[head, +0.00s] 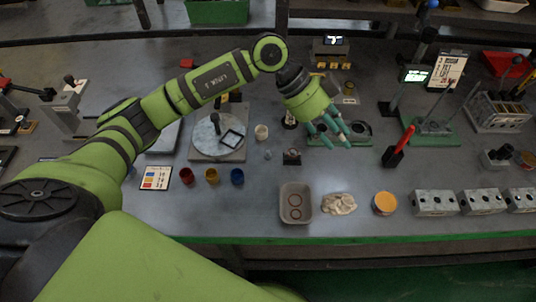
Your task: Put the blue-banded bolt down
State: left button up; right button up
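My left gripper (332,137) has teal fingers that point down over a green-edged fixture plate (314,142) at the middle of the bench. A pale sliver shows among the fingers, but it is too small to name. I cannot tell whether the fingers are open or shut on something. I cannot make out the blue-banded bolt; it may be hidden by the fingers. My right gripper is not in view.
Metal valve blocks (435,204) stand at the front right. A red-handled tool (399,147) stands right of the gripper. Red, yellow and blue cups (237,177) stand left.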

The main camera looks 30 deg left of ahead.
pick_arm(q)
jog(key=a+f+y, duration=0.5)
jog(key=a+f, duration=0.1)
jog(key=a, duration=0.2)
jog(key=n+y+b, duration=0.1)
jog(key=n+y, duration=0.1)
jog(key=y, duration=0.2)
send_over(268, 151)
jog(key=shift+w+d+f, duration=0.1)
jog(key=shift+d+f, duration=0.15)
jog(key=shift+f, duration=0.3)
jog(key=shift+a+f, duration=0.2)
jog(key=shift+a, duration=0.05)
notch_tip(268, 151, down, 6)
jog(key=shift+f+p, duration=0.1)
jog(key=shift+p, duration=0.85)
jog(key=shift+f, duration=0.2)
grip_shut()
